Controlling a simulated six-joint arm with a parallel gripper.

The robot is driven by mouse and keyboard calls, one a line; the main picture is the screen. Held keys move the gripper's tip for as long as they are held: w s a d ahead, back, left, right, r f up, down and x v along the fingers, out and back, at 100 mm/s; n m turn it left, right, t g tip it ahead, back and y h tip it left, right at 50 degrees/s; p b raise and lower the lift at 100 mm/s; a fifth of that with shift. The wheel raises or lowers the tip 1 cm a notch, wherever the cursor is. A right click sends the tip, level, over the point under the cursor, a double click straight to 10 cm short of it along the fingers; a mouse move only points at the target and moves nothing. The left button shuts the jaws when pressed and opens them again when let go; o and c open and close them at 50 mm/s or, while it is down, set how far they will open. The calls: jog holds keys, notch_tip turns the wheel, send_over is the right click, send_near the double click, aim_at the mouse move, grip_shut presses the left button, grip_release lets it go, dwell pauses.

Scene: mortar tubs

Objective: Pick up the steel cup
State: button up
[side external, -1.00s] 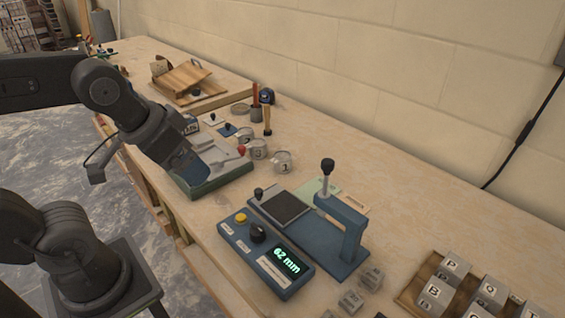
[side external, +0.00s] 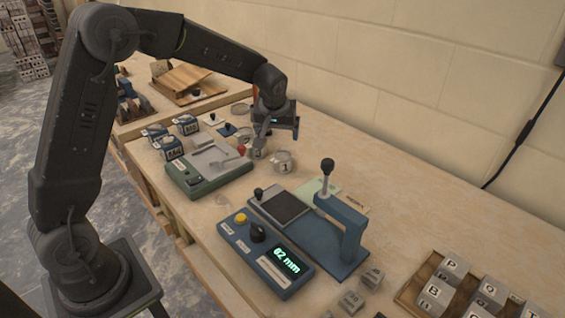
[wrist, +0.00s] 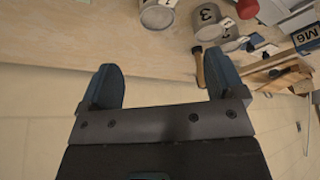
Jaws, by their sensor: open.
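Several grey metal cups stand on the bench. The steel cup labelled 1 (side external: 283,162) stands clear and upright; it also shows at the top of the wrist view (wrist: 157,14). The cup labelled 3 (wrist: 207,21) is beside it, with another cup (wrist: 232,38) behind it; in the side view my gripper partly hides these two. My gripper (side external: 272,136) is above and behind the cups, toward the wall. In the wrist view its jaws (wrist: 163,82) are apart with nothing between them, and the cups lie beyond the fingertips.
A green tray (side external: 205,183) with a red knob lies left of the cups. A wooden handle (wrist: 200,66) stands near the right finger. A blue press (side external: 345,235) and a display box (side external: 265,262) are to the right.

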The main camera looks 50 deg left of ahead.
aim_at(283, 156)
jog(key=x, duration=1.4)
jog(key=shift+w+d+f, duration=0.1)
jog(key=shift+w+f, duration=0.05)
jog(key=c, duration=1.2)
